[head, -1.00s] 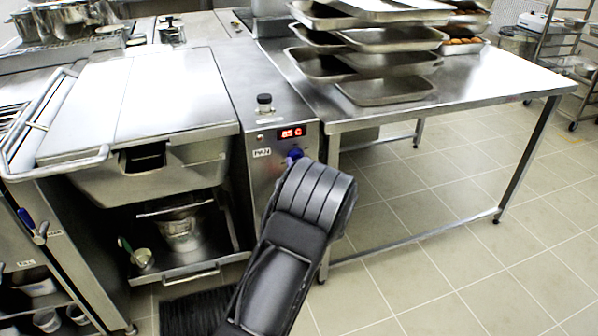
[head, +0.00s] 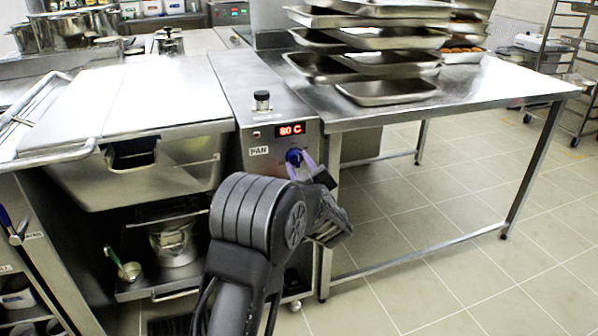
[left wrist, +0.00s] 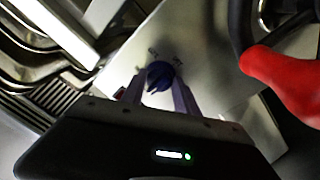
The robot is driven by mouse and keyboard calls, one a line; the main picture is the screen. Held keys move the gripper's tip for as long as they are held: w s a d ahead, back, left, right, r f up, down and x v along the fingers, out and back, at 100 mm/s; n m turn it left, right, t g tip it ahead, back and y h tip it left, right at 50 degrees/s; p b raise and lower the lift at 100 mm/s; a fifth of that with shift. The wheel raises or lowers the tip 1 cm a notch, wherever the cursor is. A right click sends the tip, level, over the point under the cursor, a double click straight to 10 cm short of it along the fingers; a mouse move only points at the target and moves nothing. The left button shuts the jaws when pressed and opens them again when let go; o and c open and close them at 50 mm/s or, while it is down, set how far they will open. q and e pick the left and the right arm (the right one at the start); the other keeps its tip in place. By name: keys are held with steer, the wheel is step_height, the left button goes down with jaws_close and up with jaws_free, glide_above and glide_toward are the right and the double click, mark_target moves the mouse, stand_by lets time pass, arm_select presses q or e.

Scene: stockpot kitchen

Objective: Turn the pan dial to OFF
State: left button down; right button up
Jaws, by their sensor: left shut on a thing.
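The pan dial (head: 293,156) is a blue knob on the front of the steel control panel, right of the PAN label (head: 259,151). Above it a red display (head: 291,130) reads 80 C. My left gripper (head: 301,162) is at the dial, its purple fingers around the knob. In the left wrist view the blue dial (left wrist: 160,74) sits between the two fingers of the left gripper (left wrist: 158,88), which is shut on it. The small marks around the dial are too blurred to read. My right gripper is not in view.
A steel table (head: 480,90) with stacked trays (head: 385,92) stands right of the panel. The pan unit (head: 140,180) with its lid is on the left. A black knob (head: 262,98) tops the panel. A red object (left wrist: 285,80) shows in the left wrist view.

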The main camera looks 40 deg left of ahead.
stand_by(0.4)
arm_select(q)
steer(key=c, duration=0.9)
jaws_free()
steer(key=p+v, duration=0.1)
steer(key=v, duration=0.7)
steer(key=shift+w+f, duration=0.1)
